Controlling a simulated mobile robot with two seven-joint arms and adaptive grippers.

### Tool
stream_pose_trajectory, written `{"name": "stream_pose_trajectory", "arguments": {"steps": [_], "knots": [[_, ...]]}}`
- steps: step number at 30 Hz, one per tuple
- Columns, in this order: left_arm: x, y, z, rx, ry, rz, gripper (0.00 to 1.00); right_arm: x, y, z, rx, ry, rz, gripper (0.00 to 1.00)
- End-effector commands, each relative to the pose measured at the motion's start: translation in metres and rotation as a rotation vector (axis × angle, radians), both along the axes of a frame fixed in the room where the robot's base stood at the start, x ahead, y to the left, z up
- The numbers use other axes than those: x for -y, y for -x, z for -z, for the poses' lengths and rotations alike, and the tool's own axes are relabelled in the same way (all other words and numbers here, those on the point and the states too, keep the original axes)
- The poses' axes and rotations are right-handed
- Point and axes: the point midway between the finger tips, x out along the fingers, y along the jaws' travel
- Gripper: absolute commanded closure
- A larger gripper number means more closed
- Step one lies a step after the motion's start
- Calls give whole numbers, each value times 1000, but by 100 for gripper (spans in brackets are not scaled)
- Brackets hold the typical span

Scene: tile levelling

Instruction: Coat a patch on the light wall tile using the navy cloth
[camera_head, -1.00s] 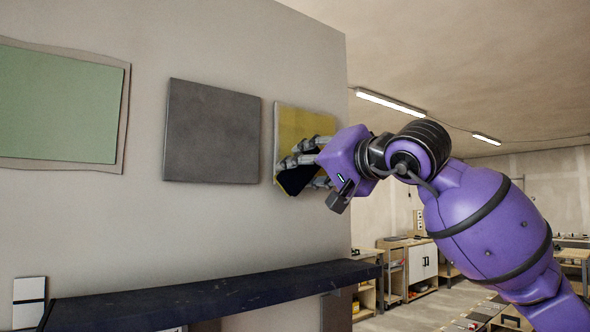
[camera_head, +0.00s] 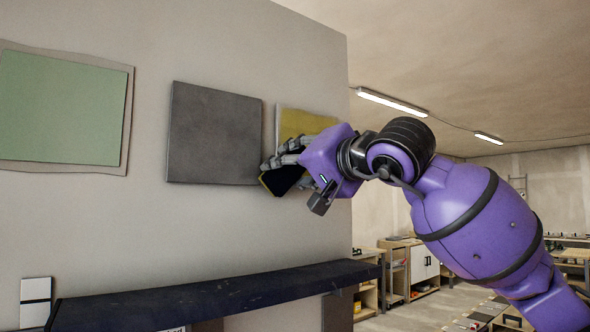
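My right gripper (camera_head: 275,170), on the purple arm, is shut on a very dark cloth (camera_head: 281,184), probably the navy one. Its fingers and the cloth are in front of the wall between the grey tile and the yellow tile. I cannot tell whether the cloth touches the wall. The yellow panel (camera_head: 302,122) is partly hidden behind the hand. A dark grey square tile (camera_head: 215,132) hangs in the middle. A pale green panel (camera_head: 62,107) on a wavy-edged beige backing (camera_head: 128,120) is at left. Which one is the light tile is unclear. My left gripper is out of view.
A long dark shelf (camera_head: 215,294) juts out below the panels. A small white piece with a dark band (camera_head: 36,290) stands at the lower left. Workbenches and cabinets (camera_head: 408,265) are far behind on the right. The wall between panels and shelf is clear.

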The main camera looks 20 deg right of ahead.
Motion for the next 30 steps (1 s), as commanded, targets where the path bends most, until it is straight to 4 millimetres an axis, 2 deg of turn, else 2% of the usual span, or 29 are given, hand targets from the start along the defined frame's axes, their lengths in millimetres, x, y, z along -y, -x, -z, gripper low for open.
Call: {"name": "stream_pose_trajectory", "arguments": {"steps": [5,21,30], "knots": [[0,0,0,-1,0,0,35,1,2,0,0,1,0,79],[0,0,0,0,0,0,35,19,50,0,1,1,2,79],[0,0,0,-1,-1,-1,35,21,57,0,0,0,0,79]]}}
